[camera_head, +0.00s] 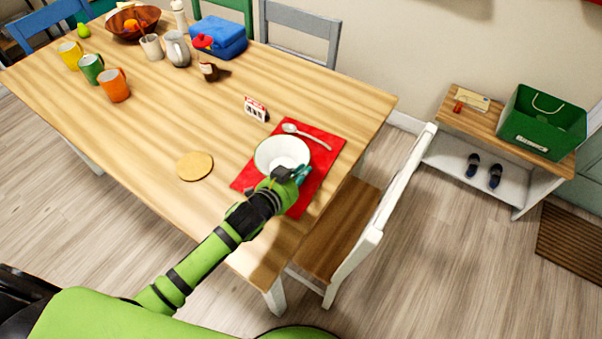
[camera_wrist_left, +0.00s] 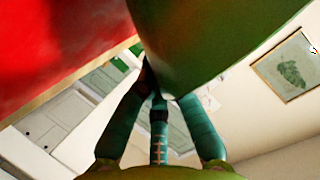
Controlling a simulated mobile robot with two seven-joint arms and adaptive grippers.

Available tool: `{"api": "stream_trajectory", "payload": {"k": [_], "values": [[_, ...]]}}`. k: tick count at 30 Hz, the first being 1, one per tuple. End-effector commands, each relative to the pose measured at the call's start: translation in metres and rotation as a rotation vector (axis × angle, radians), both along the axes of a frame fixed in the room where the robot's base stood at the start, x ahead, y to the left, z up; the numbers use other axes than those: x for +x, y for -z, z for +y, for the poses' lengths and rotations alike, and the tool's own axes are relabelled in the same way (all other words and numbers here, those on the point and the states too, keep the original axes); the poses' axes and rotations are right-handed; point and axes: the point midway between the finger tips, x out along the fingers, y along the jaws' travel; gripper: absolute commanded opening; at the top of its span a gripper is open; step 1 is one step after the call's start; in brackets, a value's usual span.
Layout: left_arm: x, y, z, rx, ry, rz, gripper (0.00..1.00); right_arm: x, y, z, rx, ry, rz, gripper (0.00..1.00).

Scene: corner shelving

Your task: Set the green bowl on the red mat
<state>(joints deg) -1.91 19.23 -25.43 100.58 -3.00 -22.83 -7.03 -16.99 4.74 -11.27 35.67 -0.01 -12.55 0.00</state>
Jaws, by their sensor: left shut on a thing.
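The green bowl (camera_head: 281,151), white inside with a thin dark green rim, is over the red mat (camera_head: 324,160) and looks level. My left gripper (camera_head: 291,174) is shut on its near side. In the left wrist view my gripper's fingers (camera_wrist_left: 157,92) meet the bowl's green outer wall (camera_wrist_left: 215,40), with the red mat (camera_wrist_left: 60,45) close at left. I cannot tell whether the bowl's base touches the mat. A spoon (camera_head: 308,137) lies on the mat's far part. My right gripper is out of view.
A round wooden coaster (camera_head: 195,166) lies left of the mat, and a small calendar (camera_head: 255,108) stands behind it. Several mugs, including an orange one (camera_head: 115,86), stand farther left. A white-framed chair (camera_head: 375,220) is at the table's right edge.

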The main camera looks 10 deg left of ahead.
Motion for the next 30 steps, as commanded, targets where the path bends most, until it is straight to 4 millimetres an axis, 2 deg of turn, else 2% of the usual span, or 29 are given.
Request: {"api": "stream_trajectory", "payload": {"k": [3,14,15,16,17,28,30], "values": [[0.0008,0.0072,-0.0003,-0.001,0.001,-0.007,0.00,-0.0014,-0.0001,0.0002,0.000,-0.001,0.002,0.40],[0.0006,0.0115,-0.0004,-0.001,0.001,-0.007,0.00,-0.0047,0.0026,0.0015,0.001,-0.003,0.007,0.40],[0.0000,0.0125,-0.0002,0.000,0.000,-0.002,0.16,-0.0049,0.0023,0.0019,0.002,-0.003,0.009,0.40],[0.0000,0.0122,-0.0002,0.000,0.000,-0.002,0.28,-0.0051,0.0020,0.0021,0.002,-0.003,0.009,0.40],[0.0000,0.0122,-0.0002,0.000,0.000,-0.002,0.32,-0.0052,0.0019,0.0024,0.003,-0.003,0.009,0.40],[0.0001,0.0078,-0.0003,-0.001,0.001,-0.004,0.32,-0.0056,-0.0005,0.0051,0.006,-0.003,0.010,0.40],[-0.0053,0.0077,0.0015,0.000,0.001,-0.001,0.32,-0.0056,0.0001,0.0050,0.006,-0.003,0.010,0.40]]}}
